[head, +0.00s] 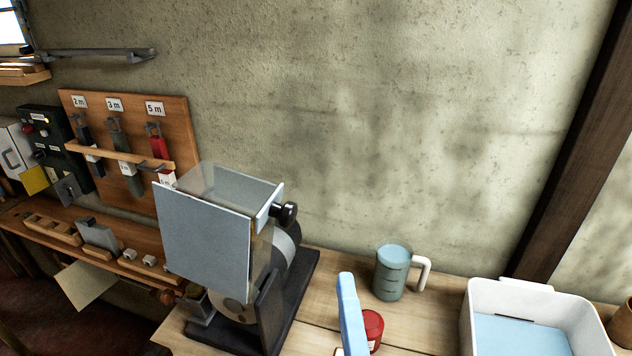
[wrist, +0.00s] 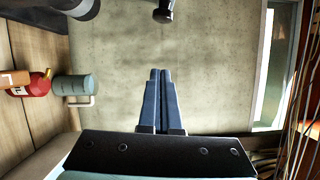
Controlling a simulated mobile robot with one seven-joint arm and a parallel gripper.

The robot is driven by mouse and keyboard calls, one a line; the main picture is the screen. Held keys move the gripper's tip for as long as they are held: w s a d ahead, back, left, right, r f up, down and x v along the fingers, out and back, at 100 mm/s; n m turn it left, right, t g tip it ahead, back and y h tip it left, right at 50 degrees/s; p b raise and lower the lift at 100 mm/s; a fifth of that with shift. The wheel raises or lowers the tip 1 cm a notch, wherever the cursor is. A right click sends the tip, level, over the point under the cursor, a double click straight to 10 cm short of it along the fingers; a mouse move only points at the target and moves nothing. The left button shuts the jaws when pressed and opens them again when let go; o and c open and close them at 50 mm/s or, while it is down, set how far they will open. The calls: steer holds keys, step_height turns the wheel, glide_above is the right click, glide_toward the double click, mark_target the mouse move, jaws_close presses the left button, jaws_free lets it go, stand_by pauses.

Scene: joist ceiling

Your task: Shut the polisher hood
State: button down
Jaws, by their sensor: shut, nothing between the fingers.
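The polisher stands on a dark base (head: 299,290) at the bench's left end. Its hood (head: 206,241) is a box with a grey front panel and a clear top, and it appears raised. The round wheel (head: 286,246) shows partly behind and below it. A black knob (head: 286,214) sticks out on the hood's right; a black knob also shows at the top of the wrist view (wrist: 163,11). My gripper (wrist: 160,72) is shut and empty, its two fingers together.
A blue-grey mug (head: 391,274) and a red container (head: 372,327) stand on the bench by my gripper. A white bin (head: 505,290) is at the right. A tool board (head: 132,145) hangs on the wall at left. The space between knob and mug is clear.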

steer(key=w+a+p, duration=0.3)
steer(key=w+a, duration=0.1)
steer(key=w, duration=0.6)
steer(key=shift+w+a+r, duration=0.25)
steer(key=shift+a+r, duration=0.05)
steer(key=shift+r, duration=0.1)
